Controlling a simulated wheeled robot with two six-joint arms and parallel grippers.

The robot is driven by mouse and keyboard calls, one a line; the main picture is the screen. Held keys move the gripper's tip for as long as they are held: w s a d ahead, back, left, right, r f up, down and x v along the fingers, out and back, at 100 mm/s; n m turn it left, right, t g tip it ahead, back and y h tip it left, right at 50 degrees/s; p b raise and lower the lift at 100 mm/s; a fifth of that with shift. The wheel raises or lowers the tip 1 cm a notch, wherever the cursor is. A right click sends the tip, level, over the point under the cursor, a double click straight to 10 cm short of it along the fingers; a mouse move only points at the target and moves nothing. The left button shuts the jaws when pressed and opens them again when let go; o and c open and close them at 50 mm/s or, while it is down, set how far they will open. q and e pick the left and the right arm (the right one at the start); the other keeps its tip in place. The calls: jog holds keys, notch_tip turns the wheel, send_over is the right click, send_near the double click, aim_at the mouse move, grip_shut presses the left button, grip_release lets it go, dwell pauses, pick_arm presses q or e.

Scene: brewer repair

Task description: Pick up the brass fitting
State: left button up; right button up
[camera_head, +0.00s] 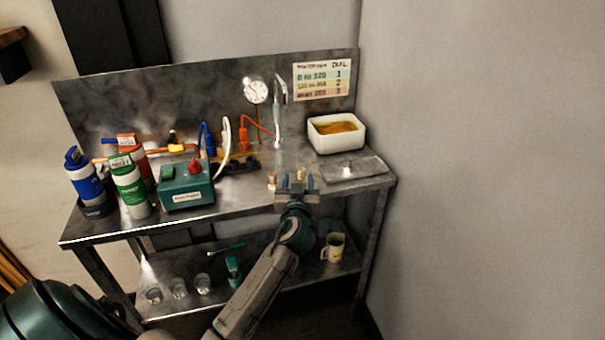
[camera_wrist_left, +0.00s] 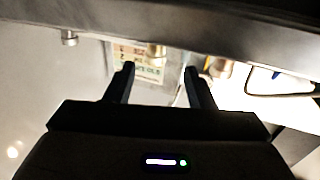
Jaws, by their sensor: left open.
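A small brass fitting (camera_head: 300,175) stands on the metal bench top, near the front edge. A second brass-coloured piece (camera_head: 271,180) stands just left of it. My left gripper (camera_head: 297,183) is open at the bench edge, its two fingers pointing toward the fitting. In the left wrist view the fitting (camera_wrist_left: 157,50) shows beyond and between the open fingertips (camera_wrist_left: 160,75), with no contact visible. The other brass-coloured piece (camera_wrist_left: 220,68) is to the right of the fingers there. My right gripper is not in view.
A grey plate with a knob (camera_head: 347,168) and a white tub (camera_head: 336,134) are to the right. A tap (camera_head: 278,110) stands behind. A green box (camera_head: 186,186) and bottles (camera_head: 130,187) are left. The lower shelf holds glasses and a mug (camera_head: 334,247).

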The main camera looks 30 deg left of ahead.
aim_at(302, 168)
pick_arm(q)
jog(key=shift+x, duration=1.25)
jog(key=p+x, duration=0.1)
jog(key=x, duration=0.1)
jog(key=p+x, duration=0.1)
jog(key=x, duration=0.1)
jog(key=shift+w+d, duration=0.2)
jog(key=shift+w+a+f, duration=0.1)
jog(key=shift+w+a, duration=0.1)
jog(key=shift+w, duration=0.1)
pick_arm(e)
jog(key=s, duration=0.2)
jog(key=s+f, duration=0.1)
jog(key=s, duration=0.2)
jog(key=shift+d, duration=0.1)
pick_arm(q)
grip_shut()
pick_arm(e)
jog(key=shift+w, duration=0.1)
